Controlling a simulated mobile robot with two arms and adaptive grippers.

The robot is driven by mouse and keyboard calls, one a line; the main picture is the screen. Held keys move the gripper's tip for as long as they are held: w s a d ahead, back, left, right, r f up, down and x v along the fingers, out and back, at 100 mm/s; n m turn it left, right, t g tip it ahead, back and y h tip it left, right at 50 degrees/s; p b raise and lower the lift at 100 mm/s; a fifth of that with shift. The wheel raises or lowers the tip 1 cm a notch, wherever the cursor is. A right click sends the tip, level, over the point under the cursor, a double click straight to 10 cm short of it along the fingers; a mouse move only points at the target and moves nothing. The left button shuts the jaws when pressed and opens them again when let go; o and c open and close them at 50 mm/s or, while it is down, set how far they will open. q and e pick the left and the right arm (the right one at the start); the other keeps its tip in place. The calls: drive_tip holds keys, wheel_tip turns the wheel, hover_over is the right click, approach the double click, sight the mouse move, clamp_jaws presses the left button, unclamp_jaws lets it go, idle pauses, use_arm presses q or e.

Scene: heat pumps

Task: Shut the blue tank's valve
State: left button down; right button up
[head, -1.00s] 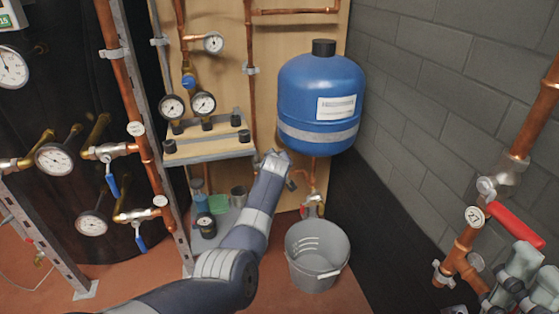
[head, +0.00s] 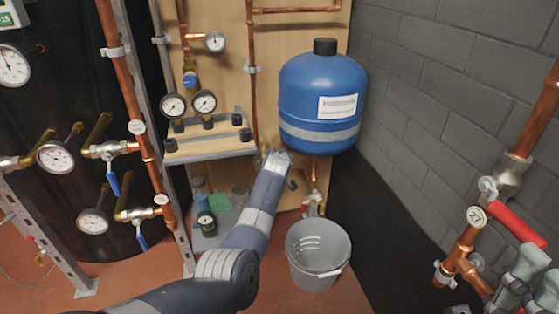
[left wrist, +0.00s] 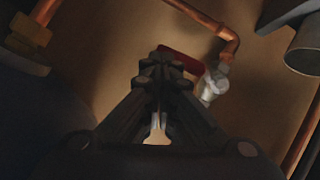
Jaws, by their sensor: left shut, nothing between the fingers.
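The blue tank (head: 322,100) hangs on the wooden back panel, right of centre in the head view. Its valve (head: 314,204) is on the copper pipe below it, small and partly hard to make out. In the left wrist view I see the valve's silver body (left wrist: 212,88) and its red handle (left wrist: 182,62), partly covered by my fingers. My left gripper (left wrist: 162,66) is shut and empty, with its fingertips over the handle in the picture; I cannot tell whether they touch it. In the head view my left arm hides most of the gripper. My right gripper is out of view.
A grey bucket (head: 317,262) stands on the floor below the valve. A shelf (head: 210,152) with gauges is left of my forearm. Copper pipes with blue-handled valves (head: 113,185) stand at left. A red-handled valve (head: 515,222) is at right beside the grey block wall (head: 440,100).

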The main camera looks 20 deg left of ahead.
use_arm(q)
drive_tip(key=v, duration=0.7)
drive_tip(key=shift+s, duration=0.2)
drive_tip(key=shift+r, duration=0.1)
idle(0.4)
